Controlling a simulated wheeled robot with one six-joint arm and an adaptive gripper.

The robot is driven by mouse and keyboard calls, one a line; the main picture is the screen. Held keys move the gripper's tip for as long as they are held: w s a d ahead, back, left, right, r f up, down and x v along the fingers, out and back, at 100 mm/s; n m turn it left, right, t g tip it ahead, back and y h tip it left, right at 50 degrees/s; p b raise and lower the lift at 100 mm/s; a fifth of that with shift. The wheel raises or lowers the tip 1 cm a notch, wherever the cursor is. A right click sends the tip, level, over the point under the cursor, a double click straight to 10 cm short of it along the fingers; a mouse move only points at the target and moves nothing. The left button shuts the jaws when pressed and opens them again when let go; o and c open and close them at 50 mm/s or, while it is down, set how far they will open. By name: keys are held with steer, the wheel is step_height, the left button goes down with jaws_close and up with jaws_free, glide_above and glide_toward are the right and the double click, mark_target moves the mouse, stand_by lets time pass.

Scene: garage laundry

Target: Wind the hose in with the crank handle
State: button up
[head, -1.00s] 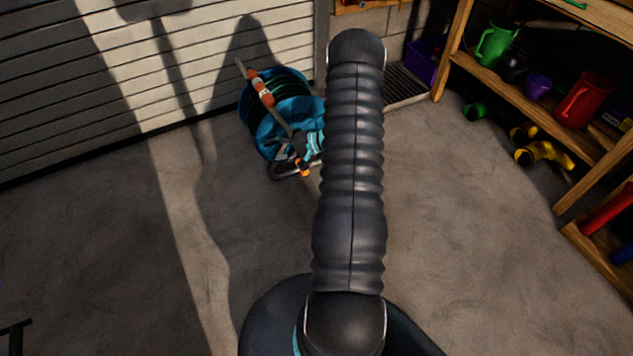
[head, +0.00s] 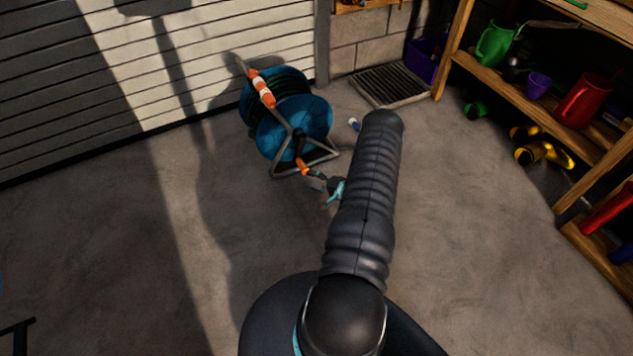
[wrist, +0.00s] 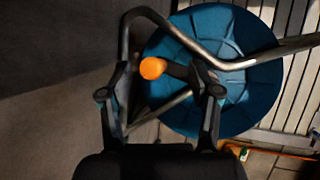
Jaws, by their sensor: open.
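The hose reel (head: 310,112) has blue discs and a grey tube frame, and stands on the floor by the shutter. Dark hose (head: 285,84) shows between its discs. Its crank handle has an orange knob (head: 302,166) at the lower front side. In the wrist view, the orange knob (wrist: 152,68) appears between my fingertips, with a black crank arm (wrist: 180,72) running toward the blue disc (wrist: 225,75). My gripper (wrist: 158,70) is open, and no contact with the knob is clear. In the head view, my gripper (head: 322,183) is just right of the knob, partly hidden by my arm.
A wooden shelf (head: 520,90) with cans stands on the right; yellow items (head: 545,155) lie beneath it. A floor grate (head: 392,86) and a small blue-white item (head: 353,124) are behind my arm. The reel's grey frame (wrist: 190,40) passes close above the knob.

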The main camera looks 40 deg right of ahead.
mark_target(302, 165)
steer(key=w+f+b, duration=0.1)
steer(key=w+b, duration=0.1)
steer(key=w, duration=0.1)
steer(key=w+d+f+b, duration=0.1)
steer(key=w+b, duration=0.2)
steer(key=w+d+f+b, duration=0.1)
steer(key=w+f+b, duration=0.1)
steer(key=w, duration=0.1)
steer(key=shift+b, duration=0.3)
steer(key=shift+w+d+r+b, duration=0.1)
steer(key=shift+w+d+b, duration=0.1)
steer(key=shift+w+b, duration=0.35)
steer(key=shift+w+d+r+b, duration=0.15)
steer(key=shift+w+b, duration=0.2)
steer(key=shift+w, duration=0.25)
steer(key=shift+f, duration=0.1)
steer(key=c, duration=0.8)
steer(key=shift+c, duration=0.2)
steer(key=shift+d, duration=0.1)
